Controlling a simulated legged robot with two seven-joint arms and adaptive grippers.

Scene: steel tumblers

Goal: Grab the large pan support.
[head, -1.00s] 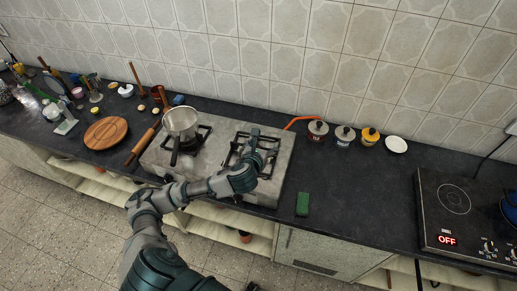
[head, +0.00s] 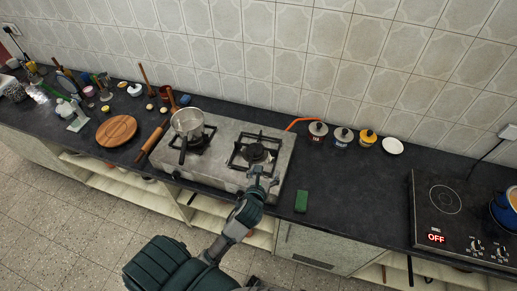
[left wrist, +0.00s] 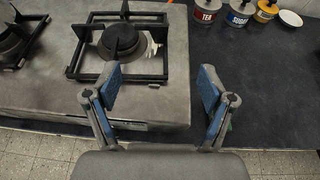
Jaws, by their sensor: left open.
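The large pan support (head: 236,154) is a black square metal grate around the right burner of the grey stove (head: 219,171). It sits flat there, and the left wrist view shows it (left wrist: 140,78) ahead and to the left. My left gripper (head: 263,173) is at the front right of the grate. In the left wrist view its blue-padded fingers (left wrist: 158,82) are spread wide with nothing between them. The left finger is near the grate's front bar; the right finger is over the dark counter. I cannot tell the exact height gap. My right gripper is not in view.
A steel pot (head: 187,123) stands on the left burner. A green sponge (head: 301,201) lies right of the stove. Labelled canisters (head: 343,137) and a white dish (head: 392,146) stand along the wall. An induction hob (head: 445,222) is at far right. The counter between is mostly clear.

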